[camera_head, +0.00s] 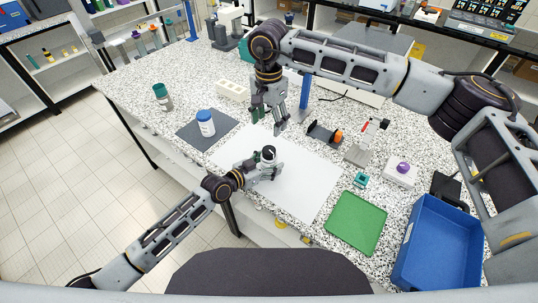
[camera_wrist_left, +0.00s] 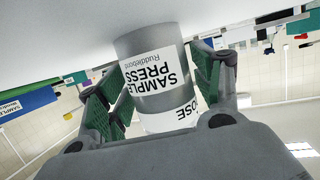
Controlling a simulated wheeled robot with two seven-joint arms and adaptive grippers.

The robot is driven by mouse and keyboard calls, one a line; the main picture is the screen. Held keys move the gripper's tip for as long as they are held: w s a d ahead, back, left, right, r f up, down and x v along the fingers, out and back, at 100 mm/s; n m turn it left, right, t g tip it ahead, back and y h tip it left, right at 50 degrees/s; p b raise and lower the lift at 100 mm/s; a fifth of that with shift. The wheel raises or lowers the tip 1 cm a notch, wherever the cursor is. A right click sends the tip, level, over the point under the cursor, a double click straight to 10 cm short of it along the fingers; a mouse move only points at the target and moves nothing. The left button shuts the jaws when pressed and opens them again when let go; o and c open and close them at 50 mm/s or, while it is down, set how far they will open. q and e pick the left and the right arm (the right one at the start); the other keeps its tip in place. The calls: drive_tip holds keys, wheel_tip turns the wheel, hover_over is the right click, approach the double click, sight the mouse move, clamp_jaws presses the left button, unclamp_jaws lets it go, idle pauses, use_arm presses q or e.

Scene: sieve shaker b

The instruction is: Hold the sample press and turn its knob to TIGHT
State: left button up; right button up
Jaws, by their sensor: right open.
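The sample press (camera_head: 268,153) stands upright on the white sheet, a small grey cylinder with a dark top. In the left wrist view the press (camera_wrist_left: 150,70) shows a white label reading SAMPLE PRESS, with a second label ending in OSE below it. My left gripper (camera_head: 266,172) is low at the press, its green-padded fingers (camera_wrist_left: 160,85) on both sides of the body, shut on it. My right gripper (camera_head: 270,118) is open and empty, pointing down above and behind the press. The knob's marking is too small to read in the head view.
A blue-lidded jar (camera_head: 206,124) on a dark mat and a green-capped bottle (camera_head: 162,97) stand to the left. A green tray (camera_head: 356,222) and blue bin (camera_head: 438,243) lie to the right. The white sheet (camera_head: 310,185) is clear right of the press.

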use_arm(q)
drive_tip(key=shift+o, duration=0.3)
drive_tip(key=shift+a, duration=0.1)
drive_tip(key=shift+v, duration=5.9)
